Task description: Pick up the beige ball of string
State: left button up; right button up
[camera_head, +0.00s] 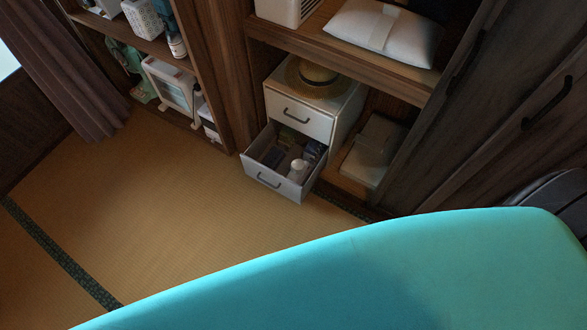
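I cannot make out a ball of string for certain. A small white cabinet (335,112) stands in the closet with its lower drawer (274,183) pulled open. In the drawer lie several small dark items and one pale, roundish thing (298,167) near the front right. It is too small to tell whether this is the string. A straw-coloured hat (313,76) lies on top of the cabinet. Neither of my grippers is in view.
A large turquoise board (370,275), like an ironing board, fills the foreground below the drawer. Tatami floor (150,205) is clear at left. A white cushion (380,30) lies on the shelf above. Dark doors (500,110) stand at right, and shelves with baskets at upper left.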

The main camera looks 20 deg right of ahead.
aim_at(297, 166)
jog(key=i+j+z, duration=0.1)
jog(key=z, duration=0.25)
jog(key=i+j+z, duration=0.1)
jog(key=z, duration=0.3)
